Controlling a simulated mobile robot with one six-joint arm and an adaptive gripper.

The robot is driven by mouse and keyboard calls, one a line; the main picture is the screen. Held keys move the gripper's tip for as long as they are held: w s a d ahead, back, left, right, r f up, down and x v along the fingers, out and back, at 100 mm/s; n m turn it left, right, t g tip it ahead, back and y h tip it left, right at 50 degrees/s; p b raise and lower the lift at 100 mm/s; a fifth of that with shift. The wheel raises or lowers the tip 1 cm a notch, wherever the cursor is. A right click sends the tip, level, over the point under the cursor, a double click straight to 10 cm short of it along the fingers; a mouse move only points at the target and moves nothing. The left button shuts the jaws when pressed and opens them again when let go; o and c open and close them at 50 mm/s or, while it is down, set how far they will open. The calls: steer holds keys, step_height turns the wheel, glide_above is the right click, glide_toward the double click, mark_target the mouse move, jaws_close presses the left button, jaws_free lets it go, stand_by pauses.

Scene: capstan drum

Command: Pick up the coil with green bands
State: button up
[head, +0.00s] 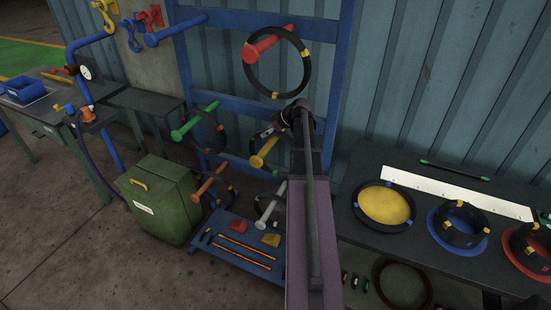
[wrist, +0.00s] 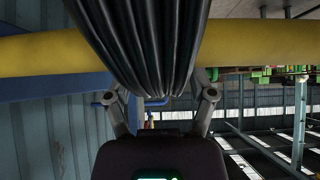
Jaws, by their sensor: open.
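In the wrist view a black coil (wrist: 150,45) hangs over a thick yellow peg (wrist: 260,50), its strands bunched close in front of my gripper (wrist: 162,92). The two fingers are open, one on each side of the strands; I cannot tell whether they touch it. No band shows on this part of the coil. In the head view my arm hides much of the gripper and this coil, near the yellow peg (head: 264,151).
A blue rack (head: 225,83) holds several pegs with coils, including a large yellow-banded coil (head: 250,78) above my arm. A dark bench (head: 345,220) with more coils stands at right. A green box (head: 160,198) stands on the floor at left.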

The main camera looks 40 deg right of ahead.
steer(key=shift+w+a+f, duration=0.1)
steer(key=shift+w+f, duration=0.05)
stand_by(0.5)
jaws_close()
